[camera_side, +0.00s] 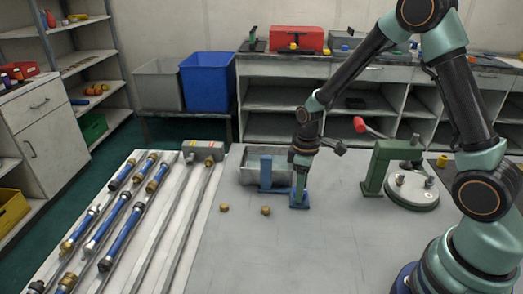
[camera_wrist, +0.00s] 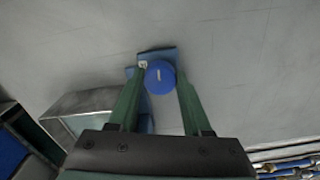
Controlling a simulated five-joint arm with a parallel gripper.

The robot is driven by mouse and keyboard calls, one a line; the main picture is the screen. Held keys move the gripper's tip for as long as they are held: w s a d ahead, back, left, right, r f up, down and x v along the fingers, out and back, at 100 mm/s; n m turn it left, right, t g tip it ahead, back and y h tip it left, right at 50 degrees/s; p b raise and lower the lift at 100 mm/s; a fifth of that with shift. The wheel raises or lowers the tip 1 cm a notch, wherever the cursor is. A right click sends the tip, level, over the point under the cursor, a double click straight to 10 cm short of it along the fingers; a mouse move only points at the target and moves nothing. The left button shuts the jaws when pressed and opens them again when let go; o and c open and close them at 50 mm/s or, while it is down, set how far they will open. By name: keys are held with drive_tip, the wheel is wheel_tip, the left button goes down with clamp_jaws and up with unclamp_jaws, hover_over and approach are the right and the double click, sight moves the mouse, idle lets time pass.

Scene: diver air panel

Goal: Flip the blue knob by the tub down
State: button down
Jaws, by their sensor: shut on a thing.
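The blue knob (camera_wrist: 160,79) is a round cap with a small white mark on its face. It shows in the wrist view in front of a blue base plate (camera_wrist: 158,53). My gripper (camera_wrist: 161,72) has one green finger on each side of the knob and is shut on it. In the side view my gripper (camera_side: 301,178) points down at the blue stand (camera_side: 299,200) on the bench, and the knob is hard to make out there. The grey metal tub (camera_side: 248,166) stands just left of the stand; it also shows in the wrist view (camera_wrist: 85,103).
A second blue bracket (camera_side: 266,174) stands at the tub's front. Two small brass pieces (camera_side: 224,208) lie on the bench in front. A green press-like fixture with a red-handled lever (camera_side: 375,168) stands to the right. Blue cylinders (camera_side: 115,220) lie at left.

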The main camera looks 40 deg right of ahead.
drive_tip(key=shift+w+n, duration=0.1)
drive_tip(key=shift+n, duration=0.3)
drive_tip(key=shift+c, duration=1.7)
unclamp_jaws()
wheel_tip(320, 180, up, 12)
drive_tip(key=shift+r, duration=0.15)
drive_tip(key=s+a+r+m+t, duration=0.2)
drive_tip(key=s+r+m+t, duration=0.3)
drive_tip(key=s+r, duration=0.5)
drive_tip(key=shift+s+m+t, duration=0.2)
drive_tip(key=shift+m+t, duration=0.1)
drive_tip(key=shift+m, duration=0.7)
